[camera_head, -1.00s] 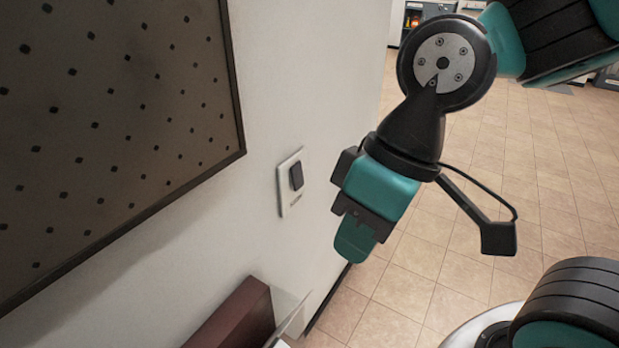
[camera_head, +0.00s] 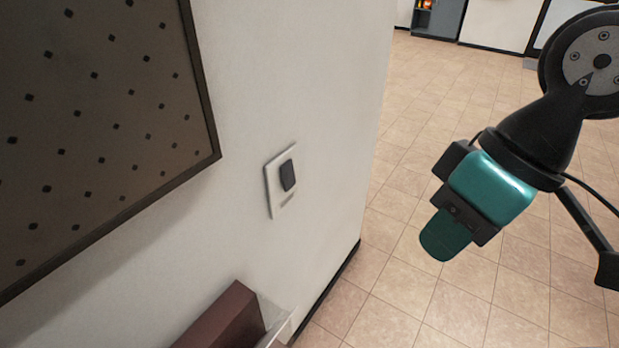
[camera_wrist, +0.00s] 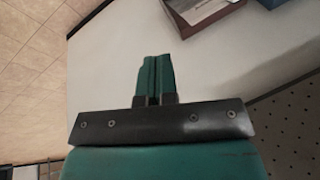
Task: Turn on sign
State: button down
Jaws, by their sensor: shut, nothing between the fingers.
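A white switch plate with a dark rocker (camera_head: 287,175) is on the white wall, to the right of the dotted board. Small unreadable lettering is on the plate below the rocker. My gripper (camera_head: 440,240) is shut and empty, to the right of the switch and apart from it, over the tiled floor in the head view. In the wrist view my gripper (camera_wrist: 154,62) shows its two teal fingers pressed together in front of the wall. I cannot make out the switch in the wrist view. No sign that is clearly lit or unlit can be told.
A dark-framed dotted board (camera_head: 110,110) hangs on the wall at left. A dark red box (camera_head: 228,318) with a clear panel beside it is at the bottom, below the switch. The wall ends right of the switch; open tiled floor (camera_head: 430,130) lies beyond.

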jog(key=w+a+r+m+y+p, duration=0.2)
jog(key=w+a+m+y+p, duration=0.2)
jog(key=w+a+y+p, duration=0.65)
jog(key=w+d+f+m+t+h+p, duration=0.4)
jog(key=d+f+m+t+h+p, duration=0.2)
jog(key=m+p, duration=0.4)
jog(key=shift+d+f+m+t+p, duration=0.25)
jog(key=shift+d+m+t+p, duration=0.05)
jog(key=shift+d+p, duration=0.1)
jog(key=shift+f, duration=0.1)
jog(key=b+x, duration=0.5)
jog(key=b, duration=1.1)
jog(key=shift+a+f, duration=0.1)
jog(key=shift+f, duration=0.1)
